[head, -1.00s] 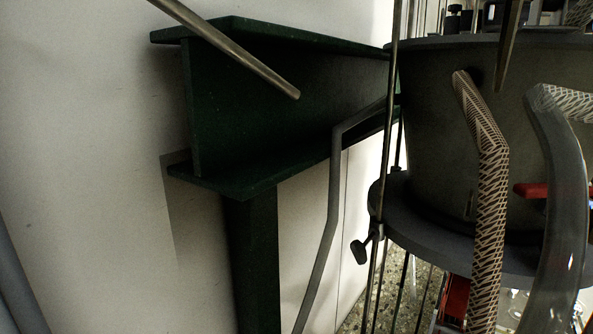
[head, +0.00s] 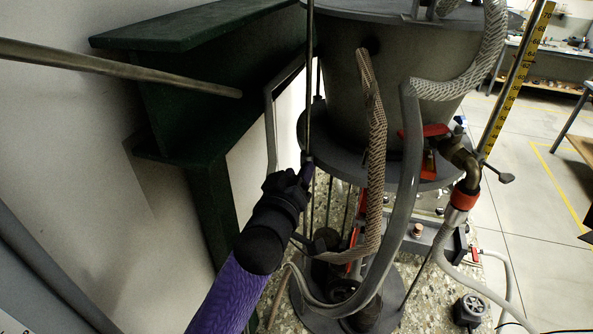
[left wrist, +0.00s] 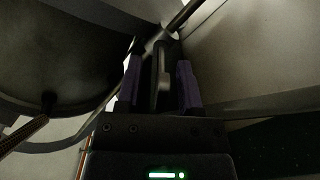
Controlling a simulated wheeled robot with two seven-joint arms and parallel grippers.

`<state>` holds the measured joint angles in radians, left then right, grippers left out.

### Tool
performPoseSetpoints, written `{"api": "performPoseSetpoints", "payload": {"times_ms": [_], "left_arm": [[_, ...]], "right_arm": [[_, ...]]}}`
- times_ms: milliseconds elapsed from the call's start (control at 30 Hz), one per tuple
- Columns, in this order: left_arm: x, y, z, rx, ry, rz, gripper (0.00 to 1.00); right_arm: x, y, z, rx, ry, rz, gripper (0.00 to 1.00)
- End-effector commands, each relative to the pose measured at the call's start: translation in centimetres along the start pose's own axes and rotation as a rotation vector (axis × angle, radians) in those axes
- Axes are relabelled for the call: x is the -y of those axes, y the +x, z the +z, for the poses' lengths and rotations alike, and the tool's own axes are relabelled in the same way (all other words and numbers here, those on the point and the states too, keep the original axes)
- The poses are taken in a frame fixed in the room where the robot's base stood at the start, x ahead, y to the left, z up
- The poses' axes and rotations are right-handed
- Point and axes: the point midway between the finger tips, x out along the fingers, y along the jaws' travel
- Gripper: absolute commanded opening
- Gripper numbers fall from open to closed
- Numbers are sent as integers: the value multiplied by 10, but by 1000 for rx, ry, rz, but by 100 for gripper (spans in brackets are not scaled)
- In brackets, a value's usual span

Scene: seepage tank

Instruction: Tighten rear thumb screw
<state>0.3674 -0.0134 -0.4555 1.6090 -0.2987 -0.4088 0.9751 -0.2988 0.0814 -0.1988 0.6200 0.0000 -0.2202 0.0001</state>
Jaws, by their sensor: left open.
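My left gripper (head: 304,174) reaches up to the clamp on the thin metal rod (head: 310,90), at the left edge of the tank's lower round plate (head: 328,165). Its fingers cover the rear thumb screw in the head view. In the left wrist view, the two purple fingers of the left gripper (left wrist: 160,85) are open. The dark thumb screw (left wrist: 161,66) stands between them, with a gap visible on at least the right side. Whether it touches the left finger I cannot tell. My right gripper is not in view.
The grey tank (head: 345,65) stands just right of the rod. A braided hose (head: 374,125) and a clear hose (head: 412,160) hang in front of it. A green beam (head: 215,85) and a grey bent pipe (head: 269,125) are close on the left. Open floor lies at right.

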Motion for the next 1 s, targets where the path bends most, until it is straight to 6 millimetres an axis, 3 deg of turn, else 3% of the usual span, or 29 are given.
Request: {"api": "performPoseSetpoints", "payload": {"times_ms": [267,500,1000], "left_arm": [[0,3,0,0,0,0,47],[0,2,0,0,1,0,0],[0,2,0,0,39,-1,0]], "right_arm": [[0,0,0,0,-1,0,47],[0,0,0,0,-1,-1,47],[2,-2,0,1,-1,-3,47]]}}
